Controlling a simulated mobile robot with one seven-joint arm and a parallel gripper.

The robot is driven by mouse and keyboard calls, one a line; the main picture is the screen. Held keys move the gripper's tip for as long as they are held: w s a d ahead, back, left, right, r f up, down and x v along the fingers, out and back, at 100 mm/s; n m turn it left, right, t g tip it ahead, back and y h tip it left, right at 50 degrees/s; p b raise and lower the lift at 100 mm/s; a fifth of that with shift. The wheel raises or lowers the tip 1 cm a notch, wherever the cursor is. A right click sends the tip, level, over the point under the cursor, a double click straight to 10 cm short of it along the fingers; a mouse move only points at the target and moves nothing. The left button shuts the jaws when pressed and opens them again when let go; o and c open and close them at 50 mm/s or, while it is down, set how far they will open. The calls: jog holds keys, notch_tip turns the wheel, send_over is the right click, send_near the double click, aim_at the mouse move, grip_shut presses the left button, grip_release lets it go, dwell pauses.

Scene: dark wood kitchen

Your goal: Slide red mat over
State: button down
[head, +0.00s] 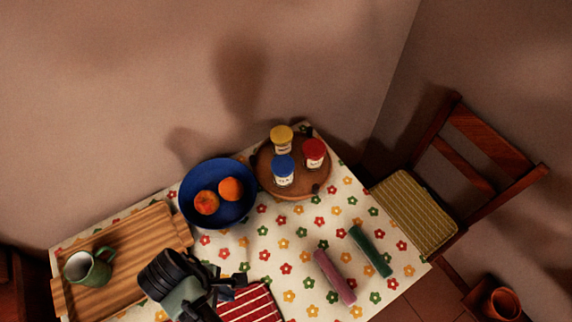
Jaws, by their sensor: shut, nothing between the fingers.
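A red mat (252,306) with thin white stripes lies at the front of the table, and the bottom edge of the picture cuts it off. My gripper (236,283) is over the mat's upper left part, with its fingers shut and nothing held. My arm comes in from the lower left and hides the mat's left side. I cannot tell whether the fingertips touch the mat.
The flowered tablecloth (270,235) bears a blue bowl (235,207) of fruit, a round wooden stand (297,190) with jars, and a wooden tray (135,235) with a green mug (88,267). Pink (334,276) and green (370,251) rolls lie right of the mat.

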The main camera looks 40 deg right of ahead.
aim_at(265, 300)
jog(key=shift+n, duration=0.3)
jog(key=x, duration=1)
jog(key=shift+s, duration=0.1)
jog(key=s+d, duration=0.1)
jog(key=s+d+p, duration=0.1)
jog(key=shift+d+r, duration=0.15)
jog(key=shift+d, duration=0.25)
jog(key=shift+s+d, duration=0.1)
jog(key=shift+d, duration=0.15)
